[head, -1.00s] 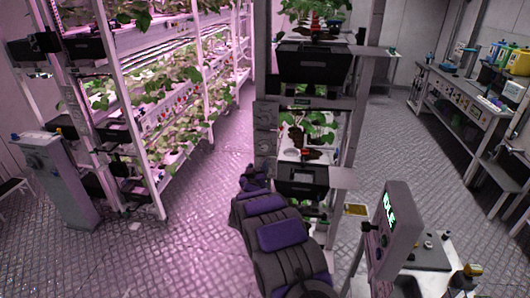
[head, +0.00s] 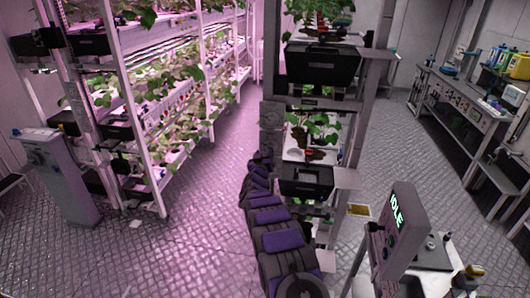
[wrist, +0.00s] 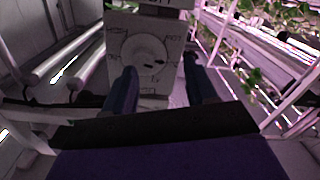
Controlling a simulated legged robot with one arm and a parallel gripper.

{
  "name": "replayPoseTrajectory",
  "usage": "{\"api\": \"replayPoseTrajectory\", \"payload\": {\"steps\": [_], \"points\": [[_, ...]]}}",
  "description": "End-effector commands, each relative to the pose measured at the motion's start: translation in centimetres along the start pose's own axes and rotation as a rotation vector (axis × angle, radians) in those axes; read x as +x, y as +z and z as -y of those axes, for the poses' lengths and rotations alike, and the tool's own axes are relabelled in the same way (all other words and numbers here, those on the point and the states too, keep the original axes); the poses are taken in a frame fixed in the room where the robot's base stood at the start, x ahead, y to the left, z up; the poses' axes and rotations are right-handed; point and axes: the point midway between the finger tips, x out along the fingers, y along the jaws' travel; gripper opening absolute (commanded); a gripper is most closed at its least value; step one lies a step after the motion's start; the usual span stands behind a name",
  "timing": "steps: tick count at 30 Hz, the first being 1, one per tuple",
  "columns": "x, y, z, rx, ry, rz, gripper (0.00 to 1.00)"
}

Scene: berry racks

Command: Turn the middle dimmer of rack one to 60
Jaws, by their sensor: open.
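In the wrist view a pale panel carries a round dimmer dial (wrist: 145,52) with markings around it and dark marks at its centre right. My gripper (wrist: 160,66) is open, its two fingers either side of the dial in the picture, nothing held between them. I cannot tell whether the fingers touch the panel. In the head view a column of grey dimmer plates (head: 271,113) runs up the near post of the centre rack. My gripper (head: 262,156) is by the lower part of this column, partly hidden by my arm. The dial's setting is not readable.
The centre rack holds black bins (head: 322,64) and plants, with a shelf sticking out on its right. Lit plant racks (head: 180,95) and a grey pedestal (head: 62,175) are left. The aisle floor between is clear.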

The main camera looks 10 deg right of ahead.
Motion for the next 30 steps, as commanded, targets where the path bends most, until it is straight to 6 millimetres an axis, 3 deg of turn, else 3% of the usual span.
{"api": "replayPoseTrajectory", "payload": {"steps": [4, 9, 18, 25, 30], "points": [[1.3, 0.2, -1.2, 0.009, 0.005, 0.002, 0.57], [2.1, 0.3, -1.2, 0.008, 0.004, 0.001, 0.57], [2.0, -0.3, 0.1, -0.002, 0.001, -0.004, 0.57], [2.2, -0.1, -0.3, 0.002, 0.0, -0.003, 0.57], [2.5, 0.1, -0.8, 0.006, -0.002, -0.001, 0.41]]}}
